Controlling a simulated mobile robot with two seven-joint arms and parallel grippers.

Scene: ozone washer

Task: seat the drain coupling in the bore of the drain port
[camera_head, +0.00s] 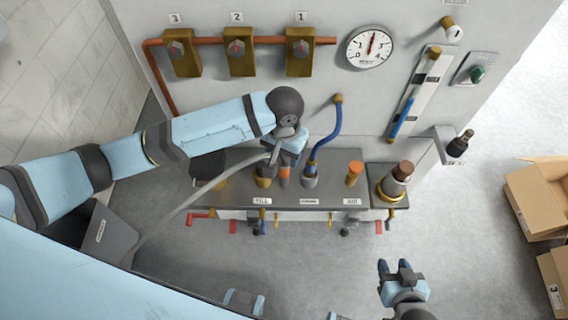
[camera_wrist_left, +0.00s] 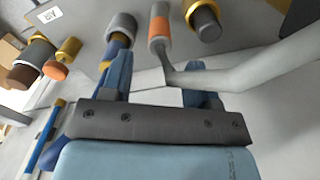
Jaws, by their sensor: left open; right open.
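The drain coupling appears to be the grey hose end with an orange band (camera_head: 284,172), upright just below my left gripper (camera_head: 286,146). In the left wrist view the coupling (camera_wrist_left: 160,30) points away from between the two open fingers of my left gripper (camera_wrist_left: 158,90). The grey hose bends between those fingers, without a visible grip. The coupling's far end is at the grey shelf; the drain port and its bore cannot be made out, so I cannot tell how it sits. My right gripper (camera_head: 400,271) is open and empty over the floor at lower right.
A brass fill port (camera_head: 263,183) stands left of the coupling, and a blue hose (camera_head: 331,133) enters a grey collar right of it. An orange-topped fitting (camera_head: 354,173) and a brown-capped fitting (camera_head: 400,172) stand further right. Cardboard boxes (camera_head: 540,198) lie at far right.

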